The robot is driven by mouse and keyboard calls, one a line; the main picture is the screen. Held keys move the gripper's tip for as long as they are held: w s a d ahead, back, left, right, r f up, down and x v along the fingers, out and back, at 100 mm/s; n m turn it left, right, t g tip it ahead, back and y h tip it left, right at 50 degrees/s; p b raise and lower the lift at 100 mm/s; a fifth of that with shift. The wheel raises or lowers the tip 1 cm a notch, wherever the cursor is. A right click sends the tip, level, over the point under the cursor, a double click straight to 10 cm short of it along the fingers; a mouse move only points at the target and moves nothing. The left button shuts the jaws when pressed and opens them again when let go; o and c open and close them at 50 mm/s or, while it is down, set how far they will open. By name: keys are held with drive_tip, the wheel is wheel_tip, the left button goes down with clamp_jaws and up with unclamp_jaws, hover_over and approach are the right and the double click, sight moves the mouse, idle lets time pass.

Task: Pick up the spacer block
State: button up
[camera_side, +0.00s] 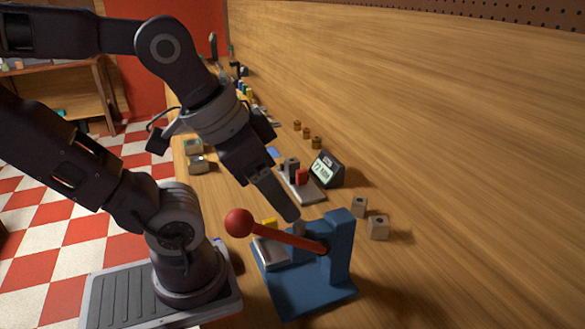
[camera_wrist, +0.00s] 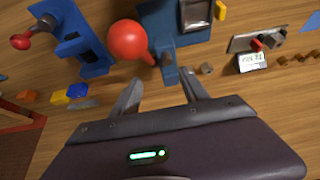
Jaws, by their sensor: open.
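Two small grey-tan blocks stand on the wooden bench right of the blue lever press in the side view, a smaller one (camera_side: 359,206) and a larger one with a hole (camera_side: 378,228). I cannot tell for certain which is the spacer block. One small grey-tan piece (camera_wrist: 207,69) shows in the wrist view, just beyond the right fingertip. My gripper (camera_side: 292,212) is above the press, left of both blocks. In the wrist view its fingers (camera_wrist: 160,86) are spread apart with nothing between them.
The blue press (camera_side: 340,250) with its red ball lever (camera_side: 239,223) stands close to my fingers. A display (camera_side: 326,169) and a grey fixture (camera_side: 303,188) sit behind it. Several brown pieces (camera_side: 307,133) lie farther back. Bare bench lies right of the blocks.

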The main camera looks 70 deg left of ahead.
drive_tip(key=shift+o, duration=1)
